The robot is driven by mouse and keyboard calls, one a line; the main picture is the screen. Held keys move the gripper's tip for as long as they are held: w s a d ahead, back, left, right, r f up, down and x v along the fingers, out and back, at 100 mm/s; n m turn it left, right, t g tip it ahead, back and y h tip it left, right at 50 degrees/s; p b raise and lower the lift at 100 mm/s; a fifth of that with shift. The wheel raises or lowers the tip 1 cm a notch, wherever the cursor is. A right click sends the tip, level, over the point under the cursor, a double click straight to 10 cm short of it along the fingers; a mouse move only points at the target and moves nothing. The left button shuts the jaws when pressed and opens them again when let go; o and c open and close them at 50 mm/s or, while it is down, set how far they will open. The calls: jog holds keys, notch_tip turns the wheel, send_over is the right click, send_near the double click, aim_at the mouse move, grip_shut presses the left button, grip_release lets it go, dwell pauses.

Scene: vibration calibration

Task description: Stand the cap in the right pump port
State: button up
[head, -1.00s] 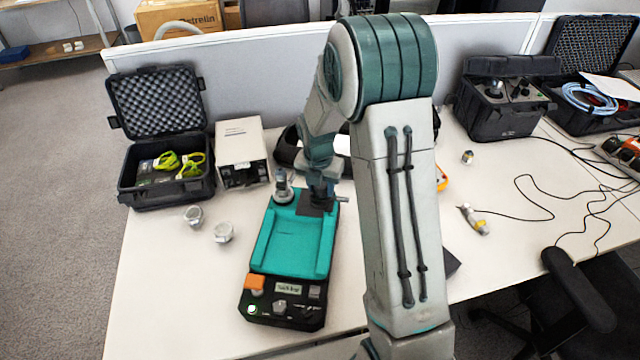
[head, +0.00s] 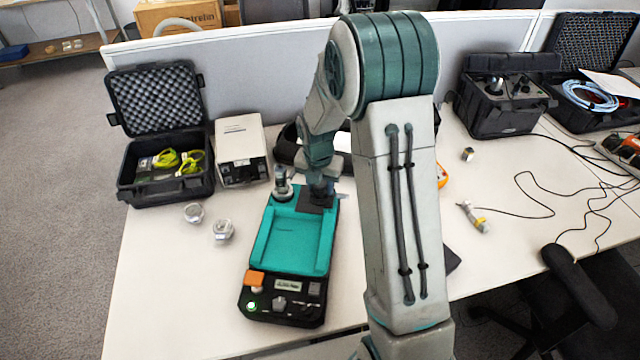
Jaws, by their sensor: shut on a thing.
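The teal pump (head: 292,240) lies on the table, with its black control panel toward the front. A silver fitting (head: 283,187) stands upright in its left port at the back. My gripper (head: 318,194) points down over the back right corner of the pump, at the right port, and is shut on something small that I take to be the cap. The cap is mostly hidden by the gripper and arm. I cannot tell whether it is seated in the port, which is also hidden. A dark patch shows under my gripper.
Two silver fittings (head: 223,230) lie left of the pump. An open black case (head: 165,185) and a white box (head: 241,150) stand behind them. A small metal part (head: 467,154) and a cabled probe (head: 474,217) lie to the right. My arm hides the table's middle.

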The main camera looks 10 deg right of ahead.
jog(key=shift+s+f+b, duration=0.3)
jog(key=shift+s+f, duration=0.1)
jog(key=shift+f, duration=0.25)
dwell(0.3)
jog(key=o, duration=1.1)
jog(key=shift+d, duration=0.1)
jog(key=shift+r, duration=0.4)
notch_tip(320, 180, up, 14)
jog(key=s, duration=0.1)
jog(key=shift+s+a+r+m+t+y, duration=0.25)
jog(key=shift+s+r+m, duration=0.4)
jog(key=shift+s+m, duration=3.75)
jog(key=shift+s+d+r+m+t, duration=0.1)
jog(key=shift+s+r+m+t, duration=0.4)
jog(key=shift+s+m, duration=3.85)
jog(key=shift+s+a+r+m+t+y, duration=0.15)
jog(key=shift+s+r+m, duration=0.65)
jog(key=shift+s+m, duration=3.6)
